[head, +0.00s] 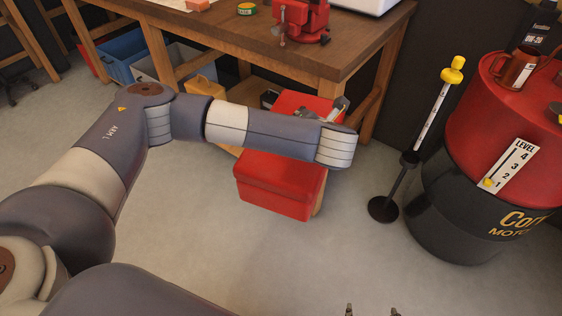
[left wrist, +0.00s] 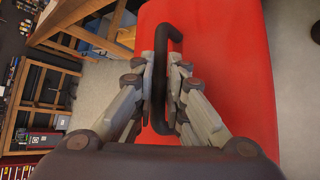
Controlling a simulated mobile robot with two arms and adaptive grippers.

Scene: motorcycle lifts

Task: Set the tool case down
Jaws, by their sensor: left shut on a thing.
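The red tool case (head: 278,188) is in front of the wooden workbench, its lower edge close to the floor; I cannot tell whether it touches anything below. My left arm crosses in front of it and hides its middle. In the left wrist view the red case top (left wrist: 225,75) lies below the gripper, with a black handle (left wrist: 160,35) across it. My left gripper (left wrist: 164,80) is shut on this handle, fingers on both sides. Two fingertips of my right gripper (head: 371,311) show apart and empty at the bottom edge of the head view.
The workbench (head: 230,40) carries a red vise (head: 302,18). Blue (head: 122,55) and grey bins (head: 170,65) sit underneath. A black stand with a yellow-topped gauge (head: 383,207) and a red-black drum (head: 460,215) stand right. The floor in front is clear.

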